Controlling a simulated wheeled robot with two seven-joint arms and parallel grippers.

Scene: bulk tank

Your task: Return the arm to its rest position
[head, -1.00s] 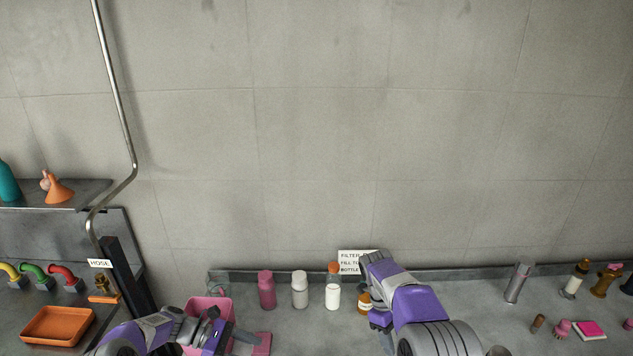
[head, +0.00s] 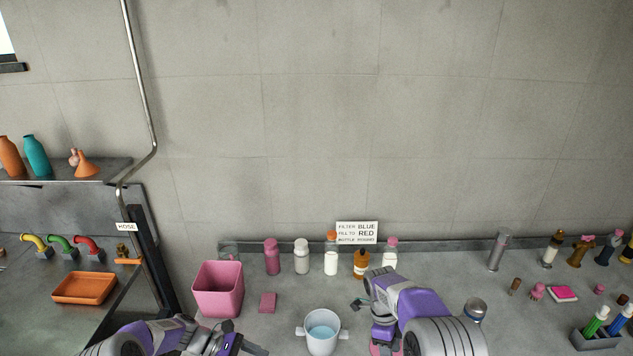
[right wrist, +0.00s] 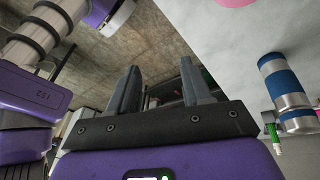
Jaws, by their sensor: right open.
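My right arm comes in from below in the head view, its purple wrist (head: 385,325) over the bench near the white pot. Its fingertips are not clear there. In the right wrist view my right gripper (right wrist: 165,90) has two dark fingers standing well apart with nothing between them. My left gripper (head: 235,345) is at the lower edge of the head view, below the pink bin; its fingers are partly cut off and their gap is unclear.
A white pot of bluish liquid (head: 322,333) stands between the arms. A pink bin (head: 218,290), a pink block (head: 268,302) and several bottles (head: 302,257) line the bench. A lidded jar (head: 475,310) is right of my right arm. A sign (head: 357,233) stands at the wall.

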